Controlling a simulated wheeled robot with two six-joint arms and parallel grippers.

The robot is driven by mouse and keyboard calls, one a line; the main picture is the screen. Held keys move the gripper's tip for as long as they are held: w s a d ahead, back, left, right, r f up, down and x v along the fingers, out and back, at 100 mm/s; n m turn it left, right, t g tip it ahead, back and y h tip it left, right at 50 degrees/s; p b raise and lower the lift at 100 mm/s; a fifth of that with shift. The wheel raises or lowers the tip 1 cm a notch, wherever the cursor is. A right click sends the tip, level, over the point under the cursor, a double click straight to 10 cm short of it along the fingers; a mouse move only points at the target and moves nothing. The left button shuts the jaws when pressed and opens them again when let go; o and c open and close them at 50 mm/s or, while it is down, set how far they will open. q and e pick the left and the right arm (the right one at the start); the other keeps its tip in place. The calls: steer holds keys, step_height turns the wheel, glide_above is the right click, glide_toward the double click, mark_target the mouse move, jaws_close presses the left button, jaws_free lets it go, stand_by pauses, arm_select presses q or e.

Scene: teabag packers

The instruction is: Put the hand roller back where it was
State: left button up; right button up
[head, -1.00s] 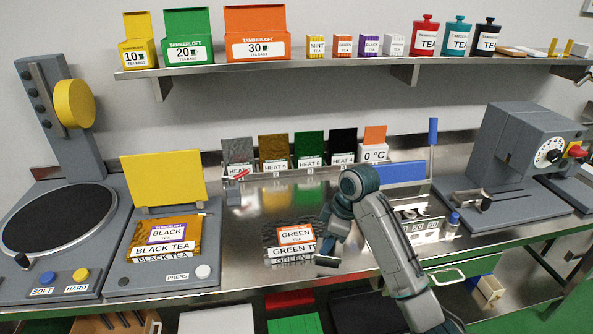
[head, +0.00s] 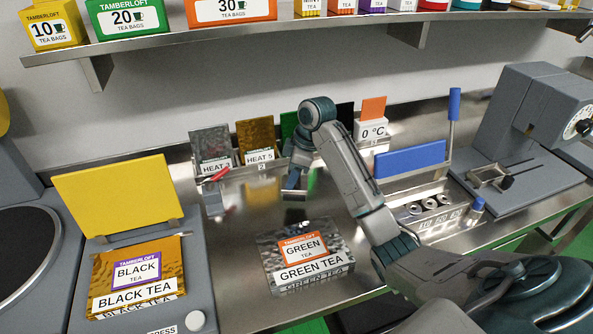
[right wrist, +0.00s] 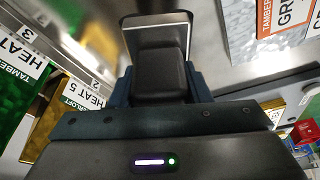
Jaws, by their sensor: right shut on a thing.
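The hand roller, as far as I can tell, is the dark block in a bright metal frame (right wrist: 158,72) in the right wrist view. My right gripper (head: 293,186) is shut on it, with a blue-teal finger on each side. In the head view only a small dark and metal end (head: 294,197) shows below the fingers. It is held over the steel bench, behind the silver green tea pack (head: 312,275) and in front of the row of heat packs (head: 258,150). Whether it touches the bench is unclear. My left gripper is not in view.
A small metal stand (head: 213,201) with a red bar (head: 219,174) is left of the gripper. The yellow-lidded press (head: 120,190) is at left. A blue panel (head: 410,160) and the grey machine (head: 525,125) are at right. Bare steel lies around the green tea pack.

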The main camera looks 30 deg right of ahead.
steer(key=shift+w+d+f, duration=0.15)
steer(key=shift+w+d, duration=0.3)
steer(key=shift+w, duration=0.1)
steer(key=shift+w+d+f, duration=0.15)
steer(key=shift+w+d, duration=0.25)
steer(key=shift+w, duration=0.1)
steer(key=w+d+f+p, duration=0.1)
steer(key=w, duration=0.1)
steer(key=w+d+f+p, duration=0.1)
steer(key=w+d, duration=0.1)
steer(key=w+d+f+p, duration=0.1)
steer(key=p, duration=0.1)
steer(key=shift+w+d+f, duration=0.1)
steer(key=shift+w+d, duration=0.3)
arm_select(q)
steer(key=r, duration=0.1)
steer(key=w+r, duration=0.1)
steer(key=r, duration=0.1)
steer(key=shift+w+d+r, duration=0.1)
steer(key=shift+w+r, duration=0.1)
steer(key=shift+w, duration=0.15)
arm_select(e)
steer(key=shift+f, duration=0.4)
steer(key=shift+f, duration=0.25)
steer(key=shift+s, duration=0.1)
steer(key=shift+s+a+f, duration=0.1)
steer(key=shift+s+f, duration=0.1)
steer(key=shift+f, duration=0.05)
